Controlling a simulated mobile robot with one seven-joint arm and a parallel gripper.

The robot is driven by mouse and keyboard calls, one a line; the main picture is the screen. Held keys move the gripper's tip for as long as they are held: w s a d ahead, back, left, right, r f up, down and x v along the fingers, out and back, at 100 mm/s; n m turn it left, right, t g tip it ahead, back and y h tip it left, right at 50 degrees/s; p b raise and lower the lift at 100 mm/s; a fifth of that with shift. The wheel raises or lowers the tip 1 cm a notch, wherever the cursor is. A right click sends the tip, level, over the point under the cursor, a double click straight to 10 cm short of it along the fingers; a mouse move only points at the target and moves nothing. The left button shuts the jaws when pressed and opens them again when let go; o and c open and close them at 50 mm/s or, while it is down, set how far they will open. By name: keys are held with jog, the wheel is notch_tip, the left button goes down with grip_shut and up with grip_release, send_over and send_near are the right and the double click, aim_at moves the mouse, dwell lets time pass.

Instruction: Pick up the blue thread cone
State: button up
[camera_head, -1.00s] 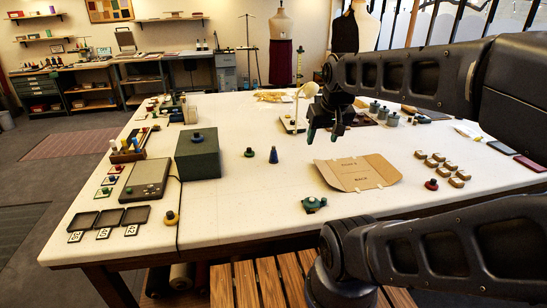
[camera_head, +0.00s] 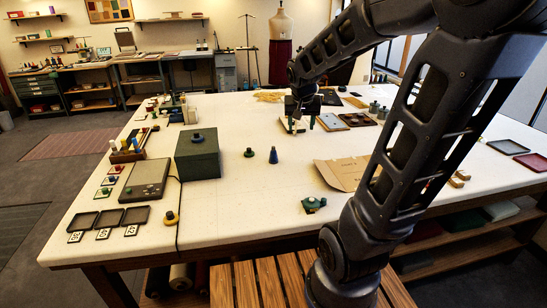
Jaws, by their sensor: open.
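The blue thread cone (camera_head: 273,156) stands upright on the white table (camera_head: 240,215), near its middle. It is small, dark blue and narrows toward the top. My gripper (camera_head: 300,122) is open and empty above the table, behind and to the right of the cone as seen here. Its fingers point down, apart from the cone. Nothing hides the cone.
A small green piece (camera_head: 249,152) stands just left of the cone, and a dark green box (camera_head: 197,153) is further left. A tan card pattern (camera_head: 338,174) lies to the right, partly behind my arm. A green object (camera_head: 313,204) sits nearer the front edge.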

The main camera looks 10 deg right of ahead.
jog(key=w+a+f+m, duration=0.1)
jog(key=w+a+f, duration=0.3)
jog(key=w, duration=0.5)
send_near(274, 150)
jog(key=shift+m, duration=0.4)
jog(key=x, duration=0.6)
jog(key=shift+w+d+f, duration=0.15)
jog(key=shift+w+f, duration=0.1)
jog(key=shift+w, duration=0.05)
jog(key=shift+w+x, duration=0.15)
jog(key=shift+x, duration=1.2)
jog(key=shift+w+x, duration=0.1)
jog(key=shift+x, duration=1.25)
jog(key=shift+r, duration=0.1)
jog(key=c, duration=1)
jog(key=shift+r, duration=0.15)
